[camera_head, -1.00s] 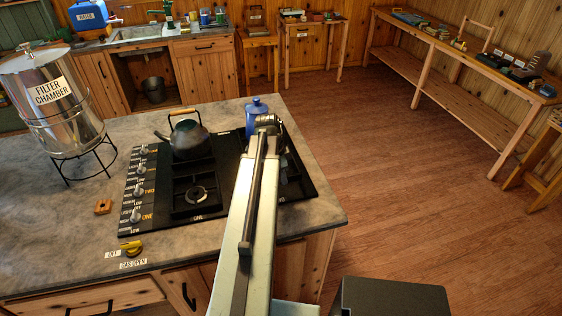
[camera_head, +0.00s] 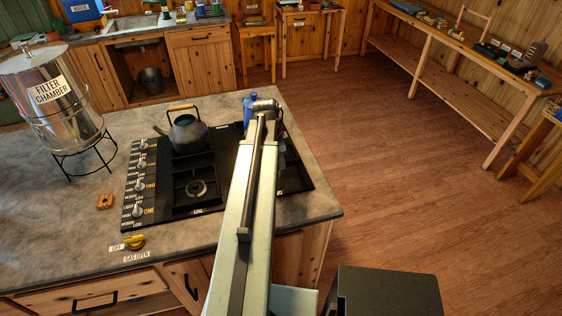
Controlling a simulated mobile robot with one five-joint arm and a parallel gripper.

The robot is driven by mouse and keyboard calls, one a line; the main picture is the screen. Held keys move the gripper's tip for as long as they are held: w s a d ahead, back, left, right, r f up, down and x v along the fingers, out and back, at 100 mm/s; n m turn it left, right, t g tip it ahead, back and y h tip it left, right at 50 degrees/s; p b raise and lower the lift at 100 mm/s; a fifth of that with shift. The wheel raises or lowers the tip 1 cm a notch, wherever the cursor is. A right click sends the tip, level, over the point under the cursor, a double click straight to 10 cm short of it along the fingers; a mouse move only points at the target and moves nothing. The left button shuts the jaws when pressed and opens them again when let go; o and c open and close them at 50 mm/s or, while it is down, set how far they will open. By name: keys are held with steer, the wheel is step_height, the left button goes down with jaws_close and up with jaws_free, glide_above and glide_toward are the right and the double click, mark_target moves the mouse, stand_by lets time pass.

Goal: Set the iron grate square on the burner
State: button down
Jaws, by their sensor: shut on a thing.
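The black cooktop (camera_head: 133,214) lies on the stone counter. Its front-left burner (camera_head: 197,188) shows inside a square black frame. A dark kettle (camera_head: 188,133) with a wooden handle stands on the back-left burner. My arm reaches forward over the right part of the cooktop and covers much of it. The jaws of my gripper are hidden behind the arm, as is whatever is between them. A small dark grey shape shows just right of the arm above the right burners; I cannot tell whether it is the iron grate.
A blue canister (camera_head: 249,108) stands behind the cooktop, close to my arm's end. A metal filter chamber (camera_head: 55,95) stands on a wire stand at left. Floor at right is clear.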

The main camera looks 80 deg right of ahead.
steer(key=b, duration=1)
glide_toward(282, 188)
steer(key=shift+s+d+f, duration=0.1)
steer(key=shift+s+f, duration=0.1)
steer(key=shift+f, duration=0.65)
steer(key=shift+s+d+f, duration=0.1)
steer(key=shift+s+f, duration=0.1)
steer(key=shift+f, duration=0.7)
steer(key=shift+s+d+f, duration=0.15)
steer(key=shift+s+f, duration=0.05)
steer(key=shift+f, duration=0.65)
steer(key=shift+f+b, duration=0.55)
steer(key=shift+b, duration=0.05)
steer(key=c, duration=0.9)
jaws_free()
steer(key=shift+o, duration=0.2)
steer(key=shift+r, duration=0.1)
step_height(282, 188, up, 7)
steer(key=w+p, duration=0.1)
steer(key=p, duration=0.6)
steer(key=shift+a, duration=0.35)
steer(key=shift+w, duration=0.1)
